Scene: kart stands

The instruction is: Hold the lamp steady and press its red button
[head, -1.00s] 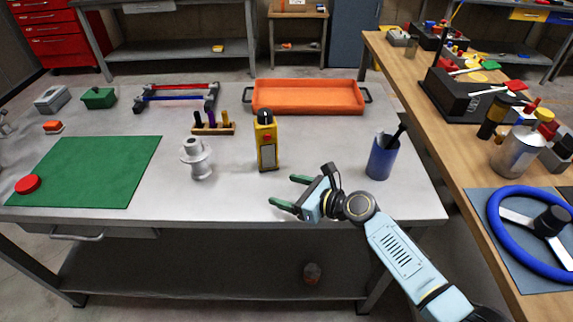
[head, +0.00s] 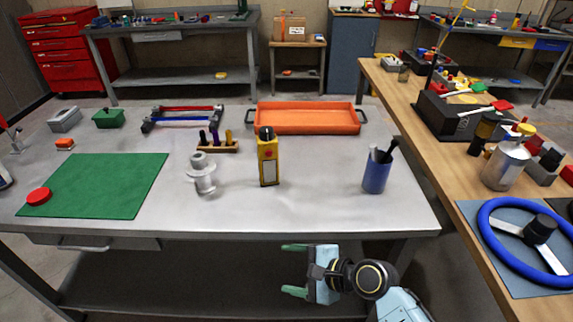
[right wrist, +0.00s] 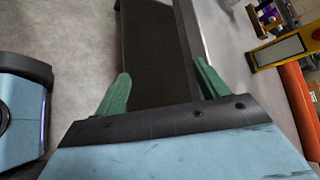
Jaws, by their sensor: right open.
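The lamp (head: 268,172) is a yellow upright block with a black top, a red button on its front and a pale panel below. It stands on the grey table near the middle and shows at the upper right of the right wrist view (right wrist: 277,53). My right gripper (head: 293,269) is open and empty, in front of the table's near edge and apart from the lamp. Its green fingers also show in the right wrist view (right wrist: 163,80), with nothing between them. My left gripper is not in view.
On the grey table (head: 320,205), a grey spool-like part (head: 201,176) stands left of the lamp and a blue cup (head: 376,177) right. Behind are a peg block (head: 217,147) and an orange tray (head: 305,118). A green mat (head: 95,185) lies left. A wooden bench stands right.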

